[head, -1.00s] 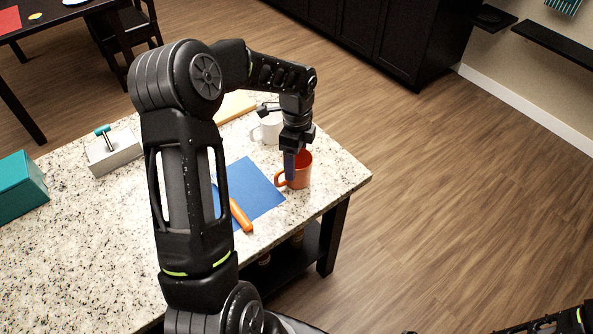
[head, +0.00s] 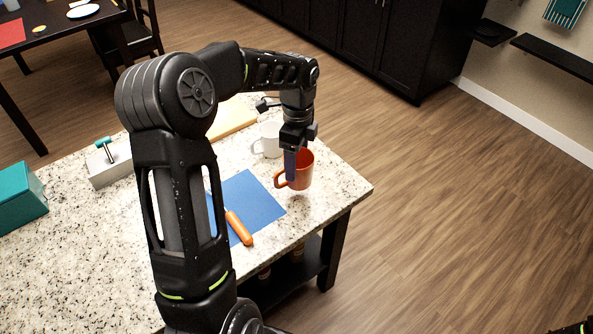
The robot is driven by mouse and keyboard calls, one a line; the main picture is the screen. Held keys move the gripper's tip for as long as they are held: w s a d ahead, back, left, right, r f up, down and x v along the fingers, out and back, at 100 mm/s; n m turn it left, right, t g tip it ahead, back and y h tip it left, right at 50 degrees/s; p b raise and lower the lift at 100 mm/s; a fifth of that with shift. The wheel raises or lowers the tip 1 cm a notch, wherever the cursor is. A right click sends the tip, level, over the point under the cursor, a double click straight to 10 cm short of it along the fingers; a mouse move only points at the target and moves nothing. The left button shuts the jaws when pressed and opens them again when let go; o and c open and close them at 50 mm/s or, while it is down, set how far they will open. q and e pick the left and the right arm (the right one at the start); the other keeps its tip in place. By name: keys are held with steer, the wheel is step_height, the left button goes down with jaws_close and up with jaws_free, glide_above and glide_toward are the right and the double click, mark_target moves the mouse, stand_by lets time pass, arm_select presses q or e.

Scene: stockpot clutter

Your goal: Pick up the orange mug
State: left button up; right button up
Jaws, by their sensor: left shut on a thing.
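The orange mug (head: 302,172) is near the right corner of the speckled stone counter, with its handle to the left. My left gripper (head: 291,166) points down at the mug's left side and is shut on it, at the wall near the handle. The mug is upright and appears slightly raised off the counter. The fingers hide part of its rim and wall. My right gripper does not show; only a bit of dark arm is at the bottom right corner.
A white mug (head: 268,141) stands close behind the gripper. The counter's edge (head: 340,212) is near.

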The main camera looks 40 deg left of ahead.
arm_select(q)
step_height(320, 180, up, 5)
steer(key=shift+f, duration=0.1)
stand_by(0.7)
